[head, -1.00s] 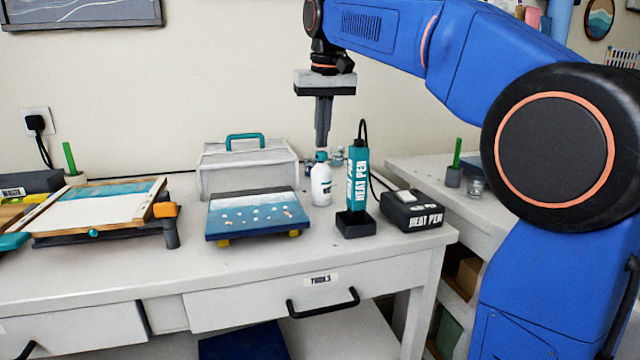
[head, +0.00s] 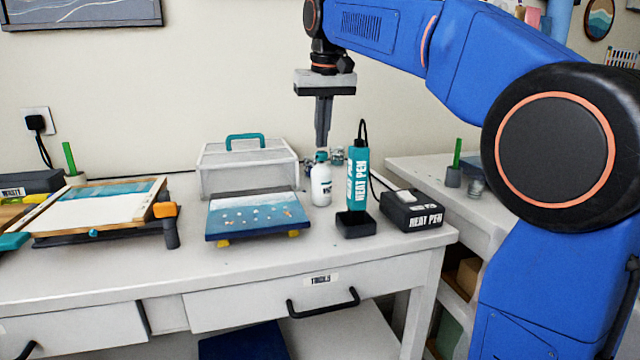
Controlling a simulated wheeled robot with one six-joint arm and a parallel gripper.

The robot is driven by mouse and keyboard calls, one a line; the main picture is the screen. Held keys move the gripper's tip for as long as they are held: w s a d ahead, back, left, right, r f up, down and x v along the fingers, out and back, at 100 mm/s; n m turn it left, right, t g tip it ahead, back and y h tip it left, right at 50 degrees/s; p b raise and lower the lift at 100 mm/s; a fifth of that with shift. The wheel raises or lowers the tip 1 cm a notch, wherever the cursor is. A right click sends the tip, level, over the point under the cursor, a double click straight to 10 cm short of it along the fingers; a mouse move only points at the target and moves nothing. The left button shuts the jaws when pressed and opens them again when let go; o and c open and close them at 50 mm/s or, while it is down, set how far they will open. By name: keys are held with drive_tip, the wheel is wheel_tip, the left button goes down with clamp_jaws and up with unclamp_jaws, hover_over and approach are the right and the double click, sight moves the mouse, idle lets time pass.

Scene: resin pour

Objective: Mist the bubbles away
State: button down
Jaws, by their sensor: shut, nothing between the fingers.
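A white spray bottle (head: 321,187) with a teal top stands upright on the workbench, right of the resin panel. The panel (head: 257,224) is blue with a pale band and several light spots on its surface; it rests on small yellow feet. My gripper (head: 322,142) points straight down, shut and empty, with its fingertips just above or in front of the bottle's top. I cannot tell whether they touch it. A teal heat pen (head: 357,180) stands upright in a black holder, right of the bottle.
A clear-sided box (head: 248,171) with a teal handle stands behind the panel. A black heat pen unit (head: 411,211) sits at the right. A framed board (head: 97,211) on a dark stand is at the left. The bench front (head: 250,263) is clear.

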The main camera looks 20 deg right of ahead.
drive_tip(key=shift+f, duration=0.75)
drive_tip(key=shift+r, duration=0.95)
idle(0.3)
